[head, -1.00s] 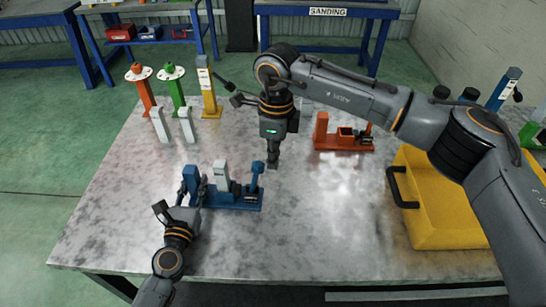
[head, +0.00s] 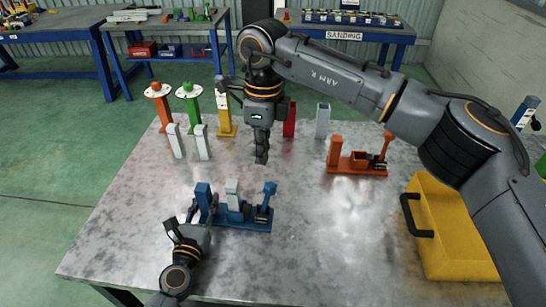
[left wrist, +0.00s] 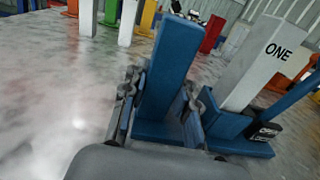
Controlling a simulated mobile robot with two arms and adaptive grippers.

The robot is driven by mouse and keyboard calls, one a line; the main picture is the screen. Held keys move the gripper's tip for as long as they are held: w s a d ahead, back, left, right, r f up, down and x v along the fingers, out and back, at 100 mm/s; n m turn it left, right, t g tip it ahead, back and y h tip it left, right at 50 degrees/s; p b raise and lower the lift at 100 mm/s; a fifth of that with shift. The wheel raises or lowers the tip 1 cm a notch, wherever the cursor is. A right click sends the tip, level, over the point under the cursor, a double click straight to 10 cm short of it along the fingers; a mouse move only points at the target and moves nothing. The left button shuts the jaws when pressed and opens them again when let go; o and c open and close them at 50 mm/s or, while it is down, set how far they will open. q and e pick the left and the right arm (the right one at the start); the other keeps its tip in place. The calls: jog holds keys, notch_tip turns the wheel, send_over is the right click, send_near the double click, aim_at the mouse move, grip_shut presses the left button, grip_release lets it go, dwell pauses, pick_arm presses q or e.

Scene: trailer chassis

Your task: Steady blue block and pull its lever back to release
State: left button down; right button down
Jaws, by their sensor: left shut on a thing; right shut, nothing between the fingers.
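The blue block (head: 230,219) is a low base on the table with a tall blue post (head: 203,200) at its left end. A white piece (head: 233,192) stands in its middle; it reads "ONE" in the left wrist view (left wrist: 262,62). The blue lever (head: 268,192) at the right end leans slightly right. My left gripper (head: 192,215) is shut on the blue post, which stands between its fingers in the left wrist view (left wrist: 165,85). My right gripper (head: 262,158) is shut and empty, pointing down, beyond and above the lever, apart from it.
An orange block (head: 360,168) with a lever stands at the right, near a yellow case (head: 450,235). Along the back stand white pieces (head: 175,140), a yellow post (head: 225,115), a red piece (head: 290,122) and a grey piece (head: 322,120).

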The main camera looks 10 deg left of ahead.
dwell(0.4)
jog(key=shift+d+f+g+y, duration=0.3)
jog(key=shift+d+f+y, duration=0.05)
jog(key=shift+f+y, duration=0.1)
pick_arm(q)
jog(key=shift+d, duration=0.1)
pick_arm(e)
jog(key=w+d+f+n+y, duration=0.15)
jog(key=d+y, duration=0.25)
jog(key=d, duration=0.5)
jog(key=w+d+f+n+y, duration=0.1)
jog(key=d+f+n+y, duration=0.15)
jog(key=d+y, duration=0.4)
jog(key=h, duration=0.2)
send_near(266, 200)
jog(key=f, duration=0.2)
jog(key=shift+w+a+r+m, duration=0.15)
jog(key=shift+a+m, duration=0.1)
jog(key=shift+a, duration=0.25)
jog(key=shift+w+a+m, duration=0.15)
jog(key=shift+a+m, duration=0.1)
jog(key=shift+a, duration=0.2)
